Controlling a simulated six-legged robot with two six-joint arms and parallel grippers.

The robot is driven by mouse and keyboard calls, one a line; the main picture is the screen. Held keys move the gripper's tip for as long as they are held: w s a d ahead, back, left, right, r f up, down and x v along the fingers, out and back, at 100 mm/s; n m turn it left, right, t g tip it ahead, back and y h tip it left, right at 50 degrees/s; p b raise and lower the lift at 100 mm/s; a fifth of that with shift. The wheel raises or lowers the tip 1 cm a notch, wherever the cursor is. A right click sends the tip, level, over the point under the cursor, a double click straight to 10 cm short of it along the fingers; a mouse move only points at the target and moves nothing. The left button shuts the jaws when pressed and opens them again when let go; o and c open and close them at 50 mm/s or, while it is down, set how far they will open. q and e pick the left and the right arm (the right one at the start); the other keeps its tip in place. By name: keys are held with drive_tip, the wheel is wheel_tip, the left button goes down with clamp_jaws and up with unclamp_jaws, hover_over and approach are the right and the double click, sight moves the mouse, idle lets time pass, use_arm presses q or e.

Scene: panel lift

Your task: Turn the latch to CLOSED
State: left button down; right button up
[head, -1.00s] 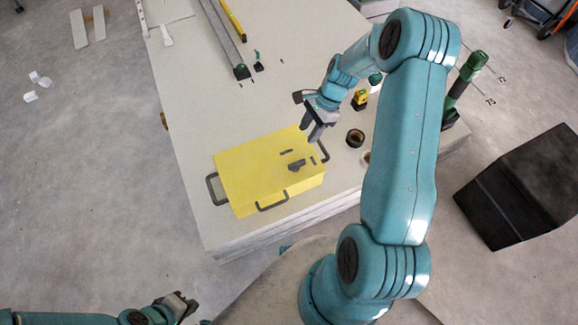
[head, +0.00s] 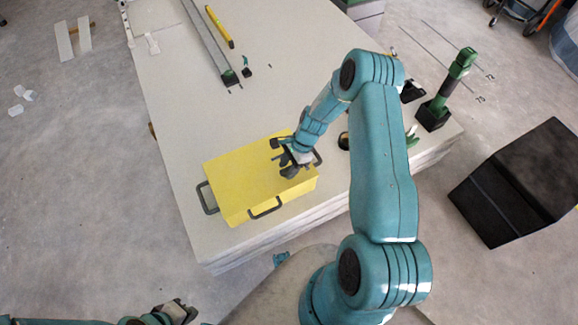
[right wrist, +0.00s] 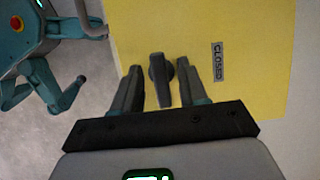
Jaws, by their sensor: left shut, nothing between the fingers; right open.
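The yellow case (head: 240,178) with dark handles lies on the stacked white panels. The latch (right wrist: 160,80), a dark knob with a bar, shows in the right wrist view on the yellow face. A CLOSED label (right wrist: 218,62) is to the right of it; the bar does not point at the label. My right gripper (head: 288,172) is over the case and hides the latch in the head view. In the right wrist view its open fingers (right wrist: 160,85) stand on both sides of the latch bar; contact cannot be told. My left gripper (head: 178,312) is shut and empty, low at the left.
The panel stack (head: 165,100) also carries a long metal rail (head: 208,45), a yellow level (head: 219,27) and a green-and-black tool (head: 447,90) at the right. A black box (head: 515,180) stands on the floor to the right.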

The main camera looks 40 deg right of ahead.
drive_tip(key=shift+c, duration=0.3)
clamp_jaws()
drive_tip(key=shift+n, duration=0.3)
drive_tip(key=n+b, duration=0.1)
drive_tip(key=n+g+b, duration=0.1)
drive_tip(key=n, duration=0.1)
drive_tip(key=shift+w+f+n+g, duration=0.1)
drive_tip(key=shift+f+n+g, duration=0.05)
drive_tip(key=shift+n+g, duration=0.15)
drive_tip(key=n+g+b, duration=0.1)
drive_tip(key=n, duration=0.1)
drive_tip(key=n+g+b, duration=0.1)
drive_tip(key=n+b, duration=0.1)
drive_tip(key=n, duration=0.1)
drive_tip(key=shift+w, duration=0.1)
drive_tip(key=n+g+h+b, duration=0.1)
drive_tip(key=n, duration=0.3)
drive_tip(key=shift+w+a+n, duration=0.1)
drive_tip(key=shift+a+n, duration=0.05)
drive_tip(key=shift+n, duration=0.25)
drive_tip(key=shift+n+g+h+b, duration=0.6)
drive_tip(key=shift+n+h, duration=0.3)
drive_tip(key=shift+n, duration=1)
